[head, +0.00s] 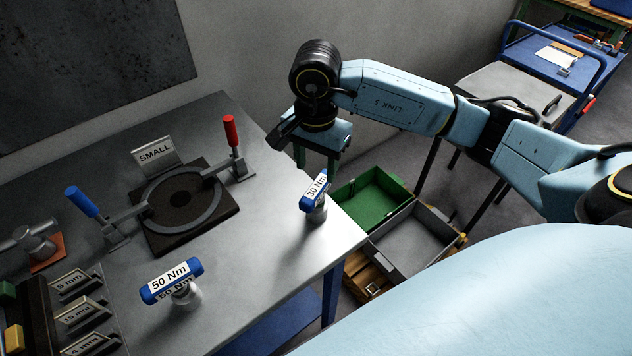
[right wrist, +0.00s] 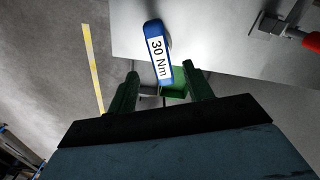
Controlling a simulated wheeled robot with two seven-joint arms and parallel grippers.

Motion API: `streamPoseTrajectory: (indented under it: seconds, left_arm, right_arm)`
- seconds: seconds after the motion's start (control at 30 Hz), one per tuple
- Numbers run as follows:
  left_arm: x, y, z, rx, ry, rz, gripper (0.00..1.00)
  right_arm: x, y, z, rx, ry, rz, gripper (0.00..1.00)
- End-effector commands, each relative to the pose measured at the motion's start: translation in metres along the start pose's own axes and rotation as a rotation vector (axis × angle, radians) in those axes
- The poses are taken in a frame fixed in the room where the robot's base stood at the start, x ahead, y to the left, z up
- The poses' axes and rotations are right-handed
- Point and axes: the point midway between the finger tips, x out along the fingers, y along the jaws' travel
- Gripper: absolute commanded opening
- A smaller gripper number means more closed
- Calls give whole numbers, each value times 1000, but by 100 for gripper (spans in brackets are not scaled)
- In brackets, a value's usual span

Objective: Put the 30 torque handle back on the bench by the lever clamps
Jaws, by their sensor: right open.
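The 30 Nm torque handle (head: 315,196), blue with a white label, stands upright on the bench (head: 262,262) near its right edge. In the right wrist view the handle (right wrist: 158,55) shows just beyond the fingertips, roughly in line with the gap. My right gripper (head: 317,160) is open, with green fingers, above and behind the handle in the head view. Nothing shows between its fingers (right wrist: 163,88). The lever clamps, one with a red grip (head: 231,133) and one with a blue grip (head: 82,202), flank a round dark fixture (head: 181,200). My left gripper is out of view.
A 50 Nm handle (head: 172,283) stands at the bench's front. Labelled slots (head: 75,282) lie at the left. Green (head: 362,200) and grey (head: 412,240) bins sit beyond the right edge. Bench between the handles is clear.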

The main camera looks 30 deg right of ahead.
Motion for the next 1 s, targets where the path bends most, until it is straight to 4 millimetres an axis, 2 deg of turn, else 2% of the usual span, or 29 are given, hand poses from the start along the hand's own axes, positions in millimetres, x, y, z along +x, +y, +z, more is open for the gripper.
streamPoseTrajectory:
  seconds: [0.1,0.3,0.87,1.0]
  left_arm:
    - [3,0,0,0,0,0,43]
    - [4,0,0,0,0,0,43]
    - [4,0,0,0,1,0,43]
    - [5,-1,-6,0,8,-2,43]
  right_arm:
    - [-21,0,0,-1,2,-3,51]
    - [-38,0,0,-1,0,-1,51]
    - [-39,0,0,0,-1,1,51]
    - [-39,0,0,0,-1,1,51]
